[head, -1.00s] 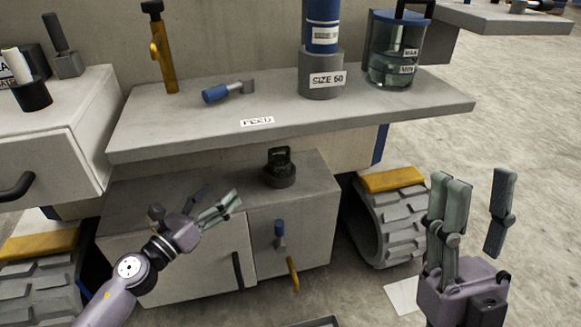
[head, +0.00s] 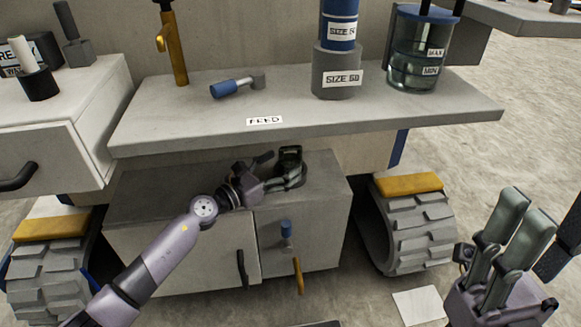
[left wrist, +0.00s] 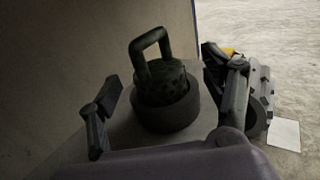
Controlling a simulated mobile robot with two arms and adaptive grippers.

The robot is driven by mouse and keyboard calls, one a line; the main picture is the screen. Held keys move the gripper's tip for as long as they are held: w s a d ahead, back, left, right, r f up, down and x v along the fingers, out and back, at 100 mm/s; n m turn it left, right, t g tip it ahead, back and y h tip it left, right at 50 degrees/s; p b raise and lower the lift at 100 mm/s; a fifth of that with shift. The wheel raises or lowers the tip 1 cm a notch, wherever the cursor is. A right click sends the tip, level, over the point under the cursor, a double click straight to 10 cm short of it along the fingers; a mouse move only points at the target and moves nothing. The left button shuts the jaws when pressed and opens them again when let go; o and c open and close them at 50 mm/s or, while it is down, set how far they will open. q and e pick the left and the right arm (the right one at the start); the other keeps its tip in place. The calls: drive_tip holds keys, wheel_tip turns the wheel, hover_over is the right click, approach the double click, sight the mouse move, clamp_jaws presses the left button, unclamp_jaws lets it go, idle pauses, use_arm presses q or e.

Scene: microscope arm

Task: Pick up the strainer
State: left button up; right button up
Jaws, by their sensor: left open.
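The strainer (head: 290,155) is a dark, perforated cup with a loop handle. It stands upright in a dark round base on the low cabinet under the shelf, and shows clearly in the left wrist view (left wrist: 163,85). My left gripper (head: 280,166) is open at the strainer and partly hides it in the head view. In the left wrist view its fingers (left wrist: 170,105) are spread on either side of the strainer, with nothing held. Whether any finger touches it I cannot tell. My right gripper (head: 540,235) is open and empty at the lower right.
The shelf (head: 200,128) overhangs the low cabinet (head: 180,245) from behind and above. It bears a blue-handled tool (head: 235,87), a size-labelled cylinder (head: 337,75) and a clear tank (head: 417,55). A track (head: 415,225) stands right of the cabinet.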

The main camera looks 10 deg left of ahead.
sight(295, 156)
use_arm(q)
drive_tip(key=b+x, duration=0.1)
drive_tip(key=x, duration=0.4)
drive_tip(key=shift+a+f+b, duration=0.2)
drive_tip(key=shift+a+b, duration=0.05)
drive_tip(key=shift+b, duration=0.15)
drive_tip(key=shift+w+d+r, duration=0.1)
drive_tip(key=shift+w+d, duration=0.2)
drive_tip(key=shift+w, duration=0.15)
drive_tip(key=shift+c, duration=0.6)
drive_tip(key=c, duration=1.2)
